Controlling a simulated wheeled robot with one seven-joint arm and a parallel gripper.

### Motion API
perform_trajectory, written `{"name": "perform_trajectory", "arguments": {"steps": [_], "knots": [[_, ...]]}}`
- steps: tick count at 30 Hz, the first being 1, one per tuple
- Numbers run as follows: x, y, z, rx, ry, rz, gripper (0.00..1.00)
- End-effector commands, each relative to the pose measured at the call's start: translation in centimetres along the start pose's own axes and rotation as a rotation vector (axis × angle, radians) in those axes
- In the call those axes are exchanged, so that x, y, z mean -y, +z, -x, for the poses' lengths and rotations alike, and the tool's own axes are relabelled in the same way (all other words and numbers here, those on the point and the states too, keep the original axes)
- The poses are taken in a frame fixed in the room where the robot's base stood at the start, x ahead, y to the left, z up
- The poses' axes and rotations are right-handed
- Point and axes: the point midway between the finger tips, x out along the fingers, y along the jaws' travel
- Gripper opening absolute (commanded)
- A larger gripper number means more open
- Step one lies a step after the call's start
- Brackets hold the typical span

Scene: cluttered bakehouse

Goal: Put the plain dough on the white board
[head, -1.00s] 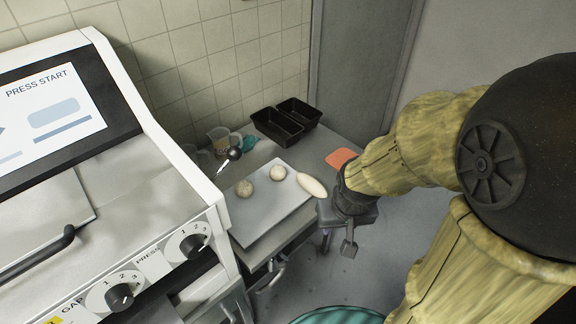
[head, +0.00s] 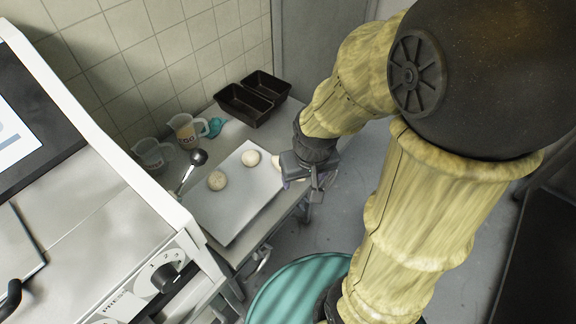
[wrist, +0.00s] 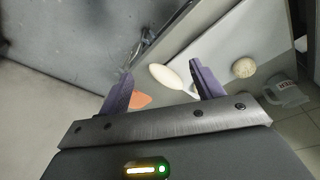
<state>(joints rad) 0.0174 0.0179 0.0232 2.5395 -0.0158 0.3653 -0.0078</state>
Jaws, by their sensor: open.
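A pale flat board (head: 228,212) lies on the metal table. Two round doughs sit on it: a slightly darker, speckled one (head: 217,180) and a paler, smoother one (head: 251,158). A long pale dough (head: 277,167) lies at the board's right edge, partly hidden by my gripper in the head view. In the wrist view, the long dough (wrist: 172,76) shows beyond and between my fingertips, with one speckled round dough (wrist: 244,67) to its right. My gripper (wrist: 160,70) is open and empty. I cannot tell its height above the long dough.
Two dark tins (head: 246,104) stand at the table's back. Measuring jugs (head: 187,130), a teal item (head: 214,126) and a ladle (head: 197,158) are left of them. A white machine (head: 110,190) rises at left. An orange flat item (wrist: 140,99) shows by my left finger.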

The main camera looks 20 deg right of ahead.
Motion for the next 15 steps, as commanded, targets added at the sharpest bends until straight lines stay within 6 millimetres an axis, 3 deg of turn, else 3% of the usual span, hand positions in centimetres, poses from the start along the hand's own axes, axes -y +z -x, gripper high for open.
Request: {"name": "perform_trajectory", "arguments": {"steps": [5,15], "knots": [[0.2,-3.3,1.1,0.074,0.009,0.148,0.65],[-0.3,-12.7,2.1,0.208,-0.055,0.52,0.65]]}}
